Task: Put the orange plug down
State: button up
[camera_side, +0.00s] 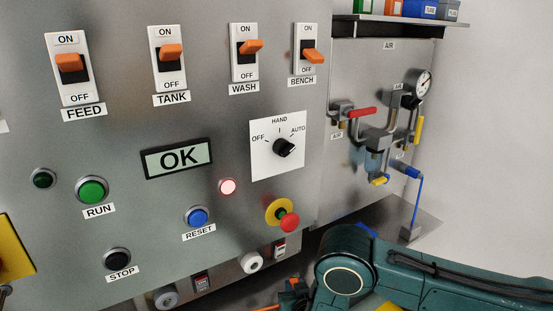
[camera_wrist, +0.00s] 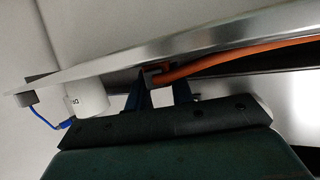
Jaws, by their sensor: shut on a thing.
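My gripper (camera_wrist: 160,92) shows in the wrist view with its two dark fingers under a metal edge. It is shut on the orange plug (camera_wrist: 155,76), which is mostly hidden by shadow and the fingers. An orange cable (camera_wrist: 235,51) runs from there to the right. In the side view, part of my gripper (camera_side: 292,297) shows at the bottom edge, low in front of the panel, with a small orange piece (camera_side: 294,282) at it. I cannot tell in either view whether the plug touches a surface.
A long metal edge (camera_wrist: 130,62) crosses close above the fingers in the wrist view. A white cylinder (camera_wrist: 88,97) and a blue cable (camera_wrist: 42,119) are to the left.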

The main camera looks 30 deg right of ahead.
jog(key=o, duration=1)
jog(key=shift+r, duration=0.1)
jog(key=shift+r, duration=0.4)
jog(key=shift+s+a+r, duration=0.1)
jog(key=shift+r, duration=0.1)
jog(key=v, duration=1.1)
jog(key=shift+s+a, duration=0.15)
jog(key=shift+s, duration=0.15)
jog(key=shift+r, duration=0.1)
